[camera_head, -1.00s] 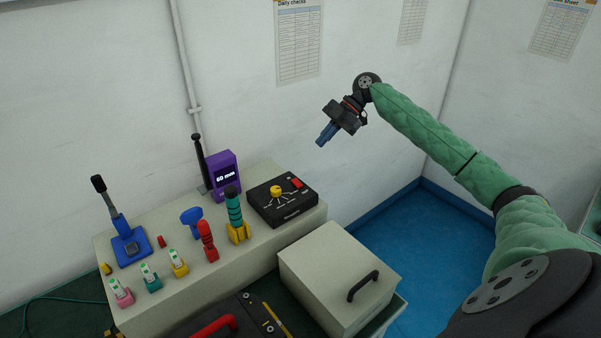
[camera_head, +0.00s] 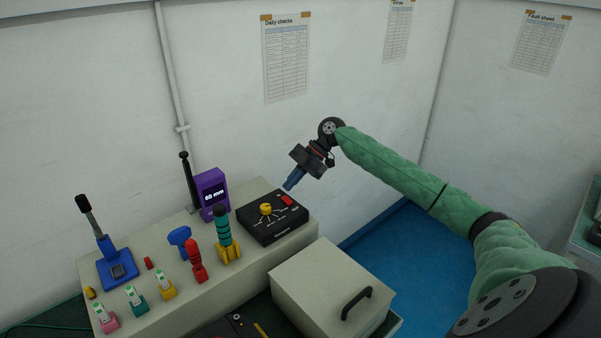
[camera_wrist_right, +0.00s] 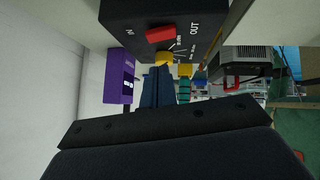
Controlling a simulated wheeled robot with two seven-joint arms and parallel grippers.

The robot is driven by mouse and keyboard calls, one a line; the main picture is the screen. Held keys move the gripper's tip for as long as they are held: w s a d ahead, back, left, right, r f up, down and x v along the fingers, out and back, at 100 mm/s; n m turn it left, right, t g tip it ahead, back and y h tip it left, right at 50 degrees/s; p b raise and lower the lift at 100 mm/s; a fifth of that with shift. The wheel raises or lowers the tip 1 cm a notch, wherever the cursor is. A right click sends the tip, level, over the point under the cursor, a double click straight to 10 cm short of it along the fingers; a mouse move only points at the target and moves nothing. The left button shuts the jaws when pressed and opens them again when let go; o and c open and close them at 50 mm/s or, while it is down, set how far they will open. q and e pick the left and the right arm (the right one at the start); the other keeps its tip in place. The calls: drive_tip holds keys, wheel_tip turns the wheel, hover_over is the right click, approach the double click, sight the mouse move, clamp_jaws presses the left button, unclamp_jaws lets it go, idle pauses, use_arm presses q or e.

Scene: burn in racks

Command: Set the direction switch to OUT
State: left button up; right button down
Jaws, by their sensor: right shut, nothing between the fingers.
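The black control box (camera_head: 262,232) sits on the right end of the pale bench. The red switch (camera_head: 287,200) is on its top; in the right wrist view the red switch (camera_wrist_right: 160,34) lies between the marks IN and OUT. I cannot tell which way it is set. A yellow knob (camera_head: 265,209) with a printed scale is beside it. My right gripper (camera_head: 289,186) is shut and empty, its blue fingers just above and behind the red switch, seemingly apart from it. The blue fingers (camera_wrist_right: 156,72) point toward the box in the right wrist view. My left gripper is not in view.
A purple display (camera_head: 212,194) reading 60 mm, a teal-and-yellow handle (camera_head: 223,236), a red handle (camera_head: 195,262) and a blue lever (camera_head: 108,255) stand left of the box. A pale lidded case (camera_head: 325,290) is in front. The wall is behind.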

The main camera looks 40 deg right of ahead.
sight(287, 201)
drive_tip(key=shift+w+f+b, duration=0.2)
drive_tip(key=shift+f+b, duration=0.1)
drive_tip(key=shift+f, duration=0.8)
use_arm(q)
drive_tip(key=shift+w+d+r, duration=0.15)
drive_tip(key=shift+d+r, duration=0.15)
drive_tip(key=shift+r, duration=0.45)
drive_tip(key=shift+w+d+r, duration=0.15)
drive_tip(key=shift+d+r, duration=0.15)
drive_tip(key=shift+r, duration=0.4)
use_arm(e)
drive_tip(key=shift+w+f, duration=0.15)
drive_tip(key=shift+f, duration=0.4)
